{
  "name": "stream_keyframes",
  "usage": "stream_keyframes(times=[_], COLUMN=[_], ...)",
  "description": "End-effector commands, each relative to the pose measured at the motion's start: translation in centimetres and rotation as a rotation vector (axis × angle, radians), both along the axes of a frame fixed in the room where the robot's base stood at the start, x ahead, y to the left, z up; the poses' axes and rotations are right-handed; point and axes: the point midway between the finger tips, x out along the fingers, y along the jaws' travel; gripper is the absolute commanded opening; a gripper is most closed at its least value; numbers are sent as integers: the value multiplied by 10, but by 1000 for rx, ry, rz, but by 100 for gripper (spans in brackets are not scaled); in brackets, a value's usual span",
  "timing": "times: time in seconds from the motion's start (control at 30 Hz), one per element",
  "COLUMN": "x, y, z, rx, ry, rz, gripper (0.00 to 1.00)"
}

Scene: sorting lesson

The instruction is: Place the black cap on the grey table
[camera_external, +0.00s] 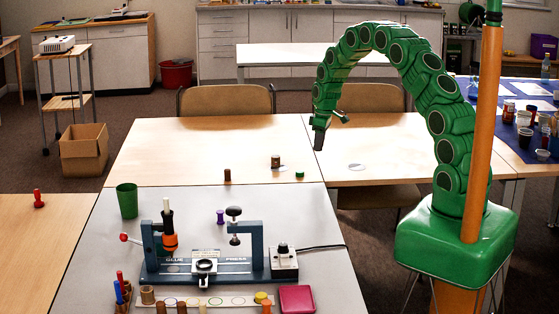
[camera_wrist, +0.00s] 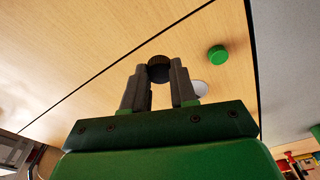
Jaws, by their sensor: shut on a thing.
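My gripper (camera_external: 319,140) hangs at the end of my curved green arm, above the wooden tables, fingers down. In the wrist view my gripper (camera_wrist: 159,75) is shut on a dark, ribbed round piece, the black cap (camera_wrist: 158,68), held between the fingertips. The cap cannot be made out in the external view. The grey table (camera_external: 325,275) stands in front, left of my base. A grey surface also shows at the right of the wrist view (camera_wrist: 292,60). My gripper is beyond the grey table's far edge, not over it.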

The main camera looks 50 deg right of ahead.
Motion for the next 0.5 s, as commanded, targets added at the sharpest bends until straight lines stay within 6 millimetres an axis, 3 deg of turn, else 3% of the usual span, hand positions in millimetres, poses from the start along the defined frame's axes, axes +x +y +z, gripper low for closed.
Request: stream_keyframes(times=[0.23,0.5], x=[16,24], y=[-5,-8], z=[-23,-31], rx=[2,2], ry=[2,2], rz=[-1,-1], gripper=[0,0])
